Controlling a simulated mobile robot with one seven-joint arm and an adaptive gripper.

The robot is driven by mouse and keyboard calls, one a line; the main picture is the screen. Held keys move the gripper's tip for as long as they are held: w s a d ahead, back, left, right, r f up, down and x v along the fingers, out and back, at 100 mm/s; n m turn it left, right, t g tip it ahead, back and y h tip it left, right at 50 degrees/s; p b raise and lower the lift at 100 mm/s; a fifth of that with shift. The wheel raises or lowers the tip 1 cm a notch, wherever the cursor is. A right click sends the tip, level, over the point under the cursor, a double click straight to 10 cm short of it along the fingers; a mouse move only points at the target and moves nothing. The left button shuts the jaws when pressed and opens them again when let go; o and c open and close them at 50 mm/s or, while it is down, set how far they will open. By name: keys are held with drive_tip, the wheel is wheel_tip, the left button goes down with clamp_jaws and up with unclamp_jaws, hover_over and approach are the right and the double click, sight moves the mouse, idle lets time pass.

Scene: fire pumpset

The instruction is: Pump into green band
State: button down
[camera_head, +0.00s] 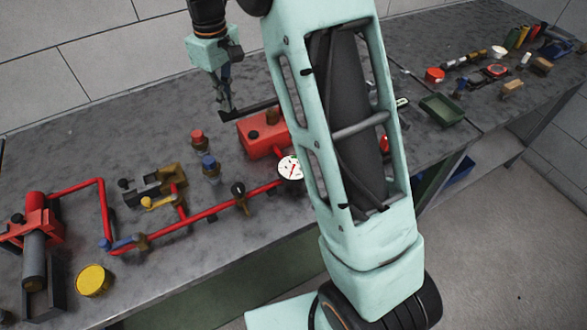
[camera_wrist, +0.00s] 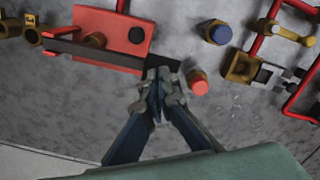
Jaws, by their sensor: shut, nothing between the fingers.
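The red pump box (camera_head: 262,135) sits on the grey bench, left of my arm. Its long black lever (camera_head: 248,109) runs along the box; in the wrist view the lever (camera_wrist: 95,56) crosses the red box (camera_wrist: 112,36). My gripper (camera_head: 228,112) is shut and empty at the lever's free end. In the wrist view the fingertips (camera_wrist: 158,76) overlap that end; I cannot tell whether they touch it. The round white gauge (camera_head: 291,168) on the red pipe shows red marks; my arm partly covers its right side. Its needle reading and a green band are too small to make out.
Red pipework with valves (camera_head: 238,192) runs along the bench's front. A red-capped fitting (camera_head: 198,138) and a blue-capped fitting (camera_head: 210,165) stand near the box. A yellow-topped can (camera_head: 93,280) is at front left. A green tray (camera_head: 443,109) and small parts lie right.

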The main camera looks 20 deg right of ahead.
drive_tip(key=shift+f+b, duration=0.3)
drive_tip(key=shift+f, duration=0.45)
wheel_tip(320, 180, down, 5)
drive_tip(key=b, duration=0.3)
drive_tip(key=shift+r, duration=0.25)
wheel_tip(320, 180, up, 5)
drive_tip(key=p, duration=0.4)
drive_tip(key=shift+r, duration=0.2)
drive_tip(key=shift+f, duration=0.1)
idle(0.4)
